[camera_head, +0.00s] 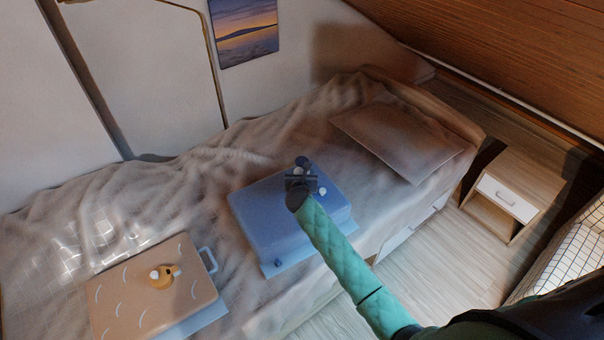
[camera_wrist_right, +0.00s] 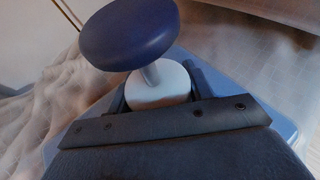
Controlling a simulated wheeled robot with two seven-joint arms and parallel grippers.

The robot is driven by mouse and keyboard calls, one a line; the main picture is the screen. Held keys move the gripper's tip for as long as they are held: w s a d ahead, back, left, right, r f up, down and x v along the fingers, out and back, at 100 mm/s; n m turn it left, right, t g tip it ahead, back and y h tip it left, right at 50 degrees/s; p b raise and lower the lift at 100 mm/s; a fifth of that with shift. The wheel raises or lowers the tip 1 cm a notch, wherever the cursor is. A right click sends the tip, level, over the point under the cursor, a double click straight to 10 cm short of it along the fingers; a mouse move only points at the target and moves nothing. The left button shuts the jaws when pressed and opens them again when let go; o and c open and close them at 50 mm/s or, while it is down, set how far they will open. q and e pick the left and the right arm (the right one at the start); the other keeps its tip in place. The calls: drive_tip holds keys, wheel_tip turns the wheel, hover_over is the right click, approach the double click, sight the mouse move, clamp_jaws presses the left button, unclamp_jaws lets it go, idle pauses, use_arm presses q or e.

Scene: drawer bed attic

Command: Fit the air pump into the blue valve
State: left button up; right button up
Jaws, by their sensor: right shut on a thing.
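The air pump shows in the right wrist view as a dark blue round knob (camera_wrist_right: 130,34) on a short pale stem above a white body (camera_wrist_right: 158,86). In the head view its dark top (camera_head: 302,161) shows just beyond my right gripper (camera_head: 300,180). My right gripper (camera_wrist_right: 158,105) is shut on the pump's white body. It is over the far part of a blue, box-shaped piece (camera_head: 270,215) on the bed. The blue valve is not clearly visible; the gripper and pump cover that area. I cannot tell whether the pump touches it. My left gripper is out of view.
A tan piece (camera_head: 125,300) with a yellow fitting (camera_head: 163,276) lies at the left on the bed. A small white part (camera_head: 323,191) sits on the blue piece. A pillow (camera_head: 400,140) lies at the right.

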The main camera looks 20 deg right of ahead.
drive_tip(key=o, duration=1)
drive_tip(key=shift+f, duration=0.3)
drive_tip(key=shift+o, duration=0.2)
drive_tip(key=shift+s+r, duration=0.1)
drive_tip(key=shift+s, duration=0.05)
